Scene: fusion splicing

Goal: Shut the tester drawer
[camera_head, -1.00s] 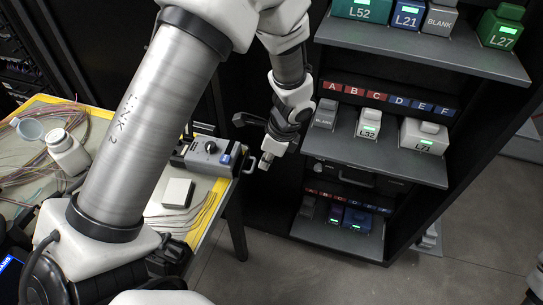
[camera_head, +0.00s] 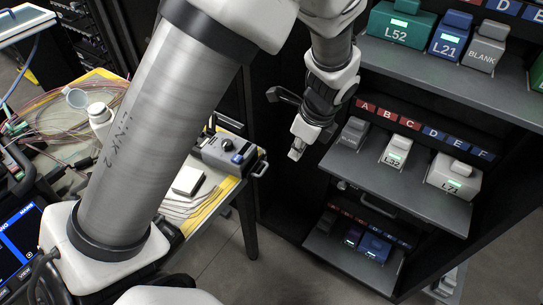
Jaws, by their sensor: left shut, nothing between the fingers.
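The tester (camera_head: 225,152) is a grey box with a black dial and a blue button. It sits at the right edge of the table. A looped metal handle (camera_head: 262,168) sticks out from its right end, on the drawer side. How far the drawer is out is hard to tell from this angle. My left gripper (camera_head: 297,152) is shut and empty, pointing down. In the picture it is to the right of the handle and slightly above it, with a gap between them. My right gripper does not show.
A black rack (camera_head: 400,180) with labelled modules stands close on the right of the gripper. The yellow-edged table (camera_head: 215,208) holds a white block (camera_head: 188,180), a white bottle (camera_head: 99,115) and loose fibres. A screen (camera_head: 20,240) is at lower left.

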